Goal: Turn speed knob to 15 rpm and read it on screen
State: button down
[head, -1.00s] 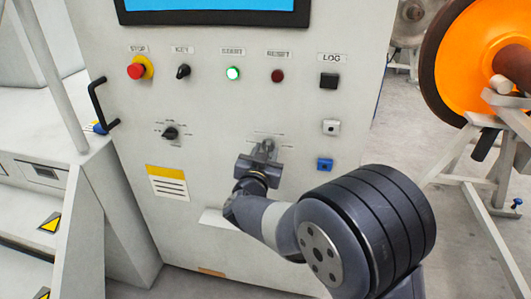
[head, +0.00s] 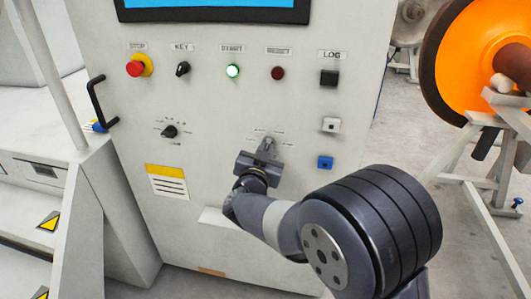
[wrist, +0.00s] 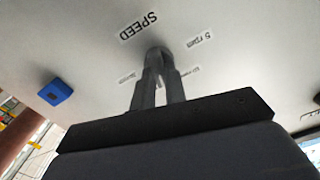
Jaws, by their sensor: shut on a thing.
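The screen (head: 212,8) is cut off by the top edge, with only a blue strip and no reading in view.
Above are a red stop button (head: 136,68), a key switch (head: 183,69), a lit green start button (head: 232,71), a dark red reset button (head: 277,73) and a black log button (head: 329,78). Another rotary knob (head: 170,131) is left. A blue button (head: 325,162) sits right.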

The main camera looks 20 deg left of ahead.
jog(key=m+b, duration=0.2)
jog(key=m, duration=0.1)
jog(key=shift+d, duration=0.1)
jog(key=c, duration=1.4)
grip_release()
jog(key=shift+c, duration=0.2)
jog(key=s+d, duration=0.1)
jog(key=s, duration=0.9)
jog(key=shift+s+d, duration=0.35)
jog(key=shift+d, duration=0.05)
